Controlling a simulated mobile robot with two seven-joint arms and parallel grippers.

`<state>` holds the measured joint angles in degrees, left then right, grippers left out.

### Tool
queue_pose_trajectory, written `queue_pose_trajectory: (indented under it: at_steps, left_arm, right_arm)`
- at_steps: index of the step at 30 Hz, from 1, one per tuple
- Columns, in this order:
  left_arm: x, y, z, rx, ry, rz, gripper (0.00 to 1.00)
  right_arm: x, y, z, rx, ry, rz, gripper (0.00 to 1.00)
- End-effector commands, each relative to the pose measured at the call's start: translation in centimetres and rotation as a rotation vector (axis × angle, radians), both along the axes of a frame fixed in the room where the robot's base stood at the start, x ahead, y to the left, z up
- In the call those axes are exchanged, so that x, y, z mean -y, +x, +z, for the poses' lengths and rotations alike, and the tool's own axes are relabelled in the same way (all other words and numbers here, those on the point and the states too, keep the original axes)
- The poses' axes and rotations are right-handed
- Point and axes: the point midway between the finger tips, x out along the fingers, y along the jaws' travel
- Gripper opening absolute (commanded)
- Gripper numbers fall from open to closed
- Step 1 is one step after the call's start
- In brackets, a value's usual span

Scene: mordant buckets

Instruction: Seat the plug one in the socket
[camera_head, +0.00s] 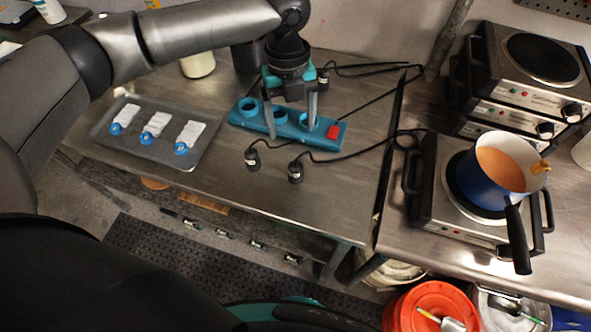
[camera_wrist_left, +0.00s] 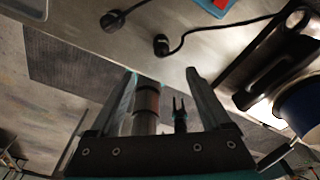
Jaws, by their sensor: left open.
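A teal socket strip (camera_head: 262,125) with three round sockets and a red switch lies on the metal table; its corner shows in the left wrist view (camera_wrist_left: 222,4). Two black plugs on cables, one left (camera_head: 253,158) and one right (camera_head: 295,172), lie in front of it. They also show in the left wrist view, left (camera_wrist_left: 112,20) and right (camera_wrist_left: 161,45). Another dark plug (camera_head: 323,78) lies behind the strip. I cannot tell which is plug one. My left gripper (camera_head: 292,122) is open, its fingers overlapping the strip in the head view. My right gripper is not in view.
A grey tray (camera_head: 103,130) with white packets stands left of the strip. Black cables (camera_head: 365,100) run across the table. At right stand hot plates (camera_head: 430,190), one under a blue pot (camera_head: 480,190). The table front is clear.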

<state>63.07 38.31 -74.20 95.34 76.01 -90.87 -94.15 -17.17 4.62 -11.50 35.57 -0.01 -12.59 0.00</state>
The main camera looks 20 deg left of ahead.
Motion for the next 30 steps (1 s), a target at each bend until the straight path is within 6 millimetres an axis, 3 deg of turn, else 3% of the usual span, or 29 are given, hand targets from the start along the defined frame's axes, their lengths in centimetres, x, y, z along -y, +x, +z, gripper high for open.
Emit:
queue_pose_trajectory:
  at_steps: [9,30]
  left_arm:
    - [0.5,-0.8,-6.7,-0.003,0.002,0.001,0.81]
    - [1.2,-1.4,-13.9,-0.001,0.0,0.001,0.81]
  right_arm:
    - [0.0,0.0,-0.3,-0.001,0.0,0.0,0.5]
    - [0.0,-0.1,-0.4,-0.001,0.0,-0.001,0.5]
